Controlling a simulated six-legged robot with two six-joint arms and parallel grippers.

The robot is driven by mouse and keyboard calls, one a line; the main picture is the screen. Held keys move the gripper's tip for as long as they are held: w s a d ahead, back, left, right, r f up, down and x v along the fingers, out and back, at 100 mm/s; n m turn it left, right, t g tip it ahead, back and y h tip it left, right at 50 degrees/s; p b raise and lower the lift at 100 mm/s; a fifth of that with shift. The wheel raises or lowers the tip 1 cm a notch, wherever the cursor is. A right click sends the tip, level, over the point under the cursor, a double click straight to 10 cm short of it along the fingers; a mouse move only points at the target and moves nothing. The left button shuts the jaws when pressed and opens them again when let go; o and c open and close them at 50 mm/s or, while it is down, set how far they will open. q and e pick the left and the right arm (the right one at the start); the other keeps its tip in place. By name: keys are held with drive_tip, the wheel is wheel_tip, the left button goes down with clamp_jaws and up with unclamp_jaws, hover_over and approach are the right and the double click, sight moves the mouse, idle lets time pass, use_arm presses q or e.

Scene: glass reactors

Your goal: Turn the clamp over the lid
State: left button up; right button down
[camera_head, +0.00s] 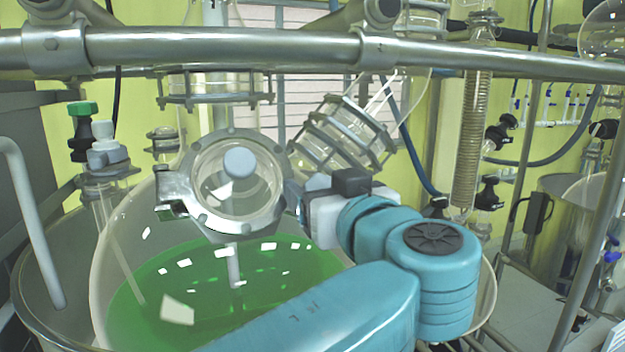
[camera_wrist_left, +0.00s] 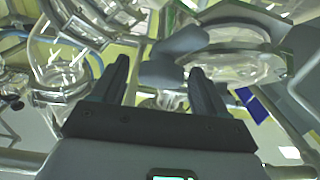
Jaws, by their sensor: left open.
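The round glass lid (camera_head: 238,172) with a pale blue-grey knob at its middle sits on the reactor's port. A metal clamp ring (camera_head: 215,224) runs around the lid, with a latch-like block at its left side. My left gripper (camera_head: 300,198) is at the ring's right edge; its fingertips are partly hidden, and I cannot tell whether they touch. In the left wrist view its two dark fingers (camera_wrist_left: 160,66) are apart with nothing held. A blue-grey part (camera_wrist_left: 180,48) lies just beyond the fingertips, before a round glass-and-metal fitting (camera_wrist_left: 240,65). My right gripper is not in view.
The large glass vessel (camera_head: 115,235) holds green liquid (camera_head: 180,290). A metal rail (camera_head: 240,48) crosses above. A tilted glass flange (camera_head: 345,135) stands close behind my gripper. A green-capped fitting (camera_head: 82,125) stands at left, and a coiled condenser (camera_head: 470,140) at right.

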use_arm(q)
drive_tip(key=shift+w+a, duration=0.2)
drive_tip(key=shift+w, duration=0.1)
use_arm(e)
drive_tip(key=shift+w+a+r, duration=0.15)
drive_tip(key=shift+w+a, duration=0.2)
use_arm(q)
drive_tip(key=shift+s+d, duration=0.1)
drive_tip(key=shift+d, duration=0.05)
